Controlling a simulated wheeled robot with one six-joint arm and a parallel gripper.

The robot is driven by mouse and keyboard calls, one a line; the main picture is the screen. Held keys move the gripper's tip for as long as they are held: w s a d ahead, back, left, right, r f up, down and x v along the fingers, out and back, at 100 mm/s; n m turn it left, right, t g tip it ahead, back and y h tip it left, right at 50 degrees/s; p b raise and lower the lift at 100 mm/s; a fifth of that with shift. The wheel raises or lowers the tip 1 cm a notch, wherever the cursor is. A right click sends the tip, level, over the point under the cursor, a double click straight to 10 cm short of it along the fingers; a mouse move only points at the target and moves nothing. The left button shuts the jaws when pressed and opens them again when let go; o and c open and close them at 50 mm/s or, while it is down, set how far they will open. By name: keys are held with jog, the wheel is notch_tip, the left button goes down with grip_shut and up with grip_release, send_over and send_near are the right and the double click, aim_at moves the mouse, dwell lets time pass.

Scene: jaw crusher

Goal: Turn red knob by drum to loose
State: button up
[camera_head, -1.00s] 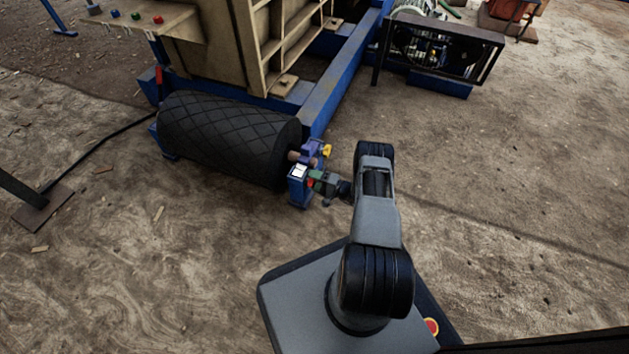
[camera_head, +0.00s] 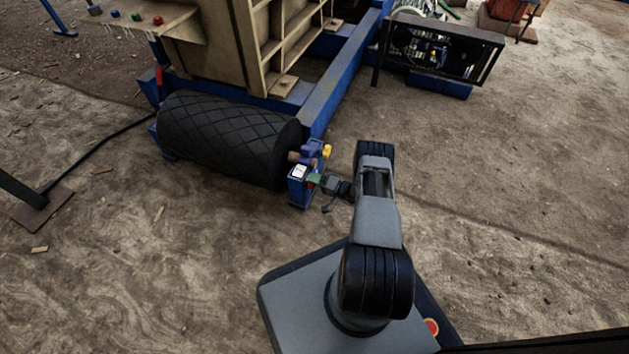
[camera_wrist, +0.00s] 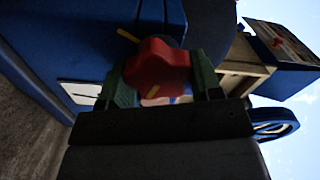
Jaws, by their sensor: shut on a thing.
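In the head view my gripper (camera_head: 315,181) reaches the bracket from the right, and the knob is mostly hidden there. The black drum (camera_head: 225,138) with a diamond-pattern surface lies left of the bracket. A short yellow mark shows on the panel behind the knob in the wrist view.
A yellow knob (camera_head: 327,151) sits just above the bracket, close to my gripper. The blue frame (camera_head: 340,85) runs up behind. Open dirt ground lies to the right and in front.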

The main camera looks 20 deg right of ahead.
jog(key=shift+d, duration=0.1)
jog(key=o, duration=0.9)
jog(key=p+v, duration=0.3)
jog(key=v, duration=1)
jog(key=shift+s+d, duration=0.2)
jog(key=shift+s, duration=0.1)
